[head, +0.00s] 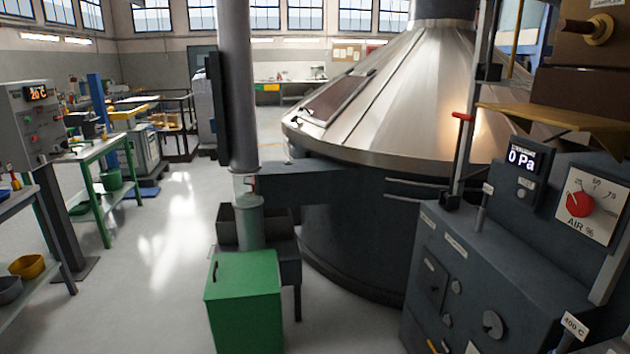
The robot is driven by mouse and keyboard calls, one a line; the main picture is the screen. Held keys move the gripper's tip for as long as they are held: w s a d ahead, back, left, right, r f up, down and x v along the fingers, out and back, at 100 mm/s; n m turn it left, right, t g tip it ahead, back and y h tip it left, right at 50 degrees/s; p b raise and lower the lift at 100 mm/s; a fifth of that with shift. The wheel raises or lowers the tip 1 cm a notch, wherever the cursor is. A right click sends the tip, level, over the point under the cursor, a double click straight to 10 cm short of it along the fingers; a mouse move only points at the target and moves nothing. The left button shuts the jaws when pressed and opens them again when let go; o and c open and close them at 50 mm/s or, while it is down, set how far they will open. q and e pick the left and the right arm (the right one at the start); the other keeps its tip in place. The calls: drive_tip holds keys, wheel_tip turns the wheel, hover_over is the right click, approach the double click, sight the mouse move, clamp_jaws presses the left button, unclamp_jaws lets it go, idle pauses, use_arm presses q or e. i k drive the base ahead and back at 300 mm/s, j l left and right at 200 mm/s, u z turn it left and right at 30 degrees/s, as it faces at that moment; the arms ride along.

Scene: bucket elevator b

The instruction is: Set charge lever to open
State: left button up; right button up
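No gripper of mine shows in the head view. A tall lever with a red crossbar handle (463,117) stands upright at the left edge of the dark machine cabinet (455,265) on the right. A shorter grey lever (483,207) with a small white tag stands beside it on the cabinet top. The tags are too small to read, so I cannot tell which one is the charge lever. A red dial (579,204) marked AIR % and a display (522,165) reading 0 Pa are on the panel at right.
A large metal cone-topped vessel (420,85) fills the middle right. A vertical grey pipe (238,90) and a green box (243,300) stand left of it. Open floor (150,260) lies at left, between the green box and the green bench (100,155). A brass knob (597,31) sits at upper right.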

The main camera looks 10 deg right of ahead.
sight(496, 9)
drive_tip(key=i+z, duration=0.2)
drive_tip(key=i, duration=0.3)
drive_tip(key=i+z, duration=0.2)
drive_tip(key=i, duration=0.3)
drive_tip(key=i+j+z, duration=0.15)
drive_tip(key=i, duration=0.35)
